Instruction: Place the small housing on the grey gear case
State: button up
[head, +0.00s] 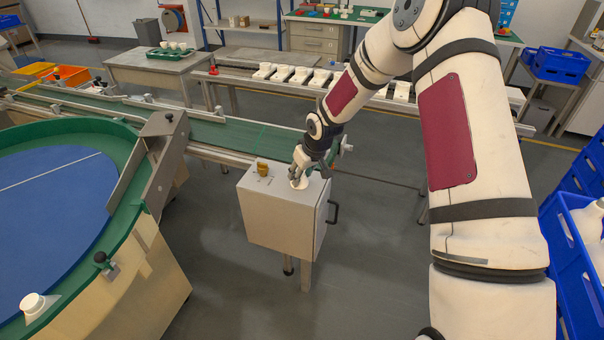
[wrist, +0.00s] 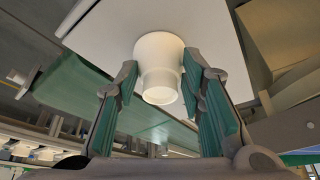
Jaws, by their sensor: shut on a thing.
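The small housing (wrist: 160,52) is white and round, with a wide body and a narrower neck. In the wrist view it sits between the two green-padded fingers of my gripper (wrist: 161,75), which is shut on it. The head view shows my gripper (head: 300,167) reaching down over the top of the grey gear case (head: 275,217), with the white housing (head: 298,184) at its tips. The case is a box on legs with a dark handle on its right side. The housing is at the case's top face; I cannot tell whether it touches.
A brass-coloured knob (head: 262,168) stands on the case top, left of my gripper. A green conveyor (head: 240,132) runs just behind the case. A blue round table (head: 60,200) with a green rim is at left. Blue crates (head: 578,235) stand at right. Floor in front is clear.

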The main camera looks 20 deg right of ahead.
jog(key=shift+f, duration=0.1)
jog(key=o, duration=0.9)
jog(key=p+v, duration=0.1)
jog(key=v, duration=1.1)
jog(key=shift+r, duration=0.2)
